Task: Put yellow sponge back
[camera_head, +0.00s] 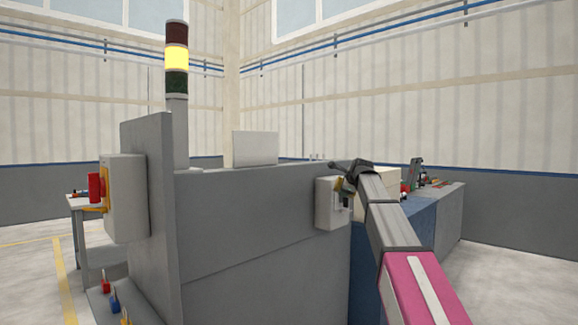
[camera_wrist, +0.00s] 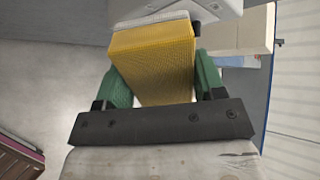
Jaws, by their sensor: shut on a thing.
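The yellow sponge (camera_wrist: 155,62) is held between the two green fingers of my gripper (camera_wrist: 163,85) in the wrist view. My gripper is shut on it, with one finger against each side. The sponge's far end is close to a pale, light-grey edge; I cannot tell whether they touch. In the head view my gripper (camera_head: 345,180) is small and dark, in front of a light-grey box on the grey machine. The sponge is hard to make out there.
The grey machine (camera_head: 255,225) carries a light-grey box (camera_head: 328,207) on its side and a signal tower (camera_head: 177,60) lit yellow. A workbench (camera_head: 450,195) with several small items stands behind my arm. Open floor (camera_head: 520,270) lies at the right.

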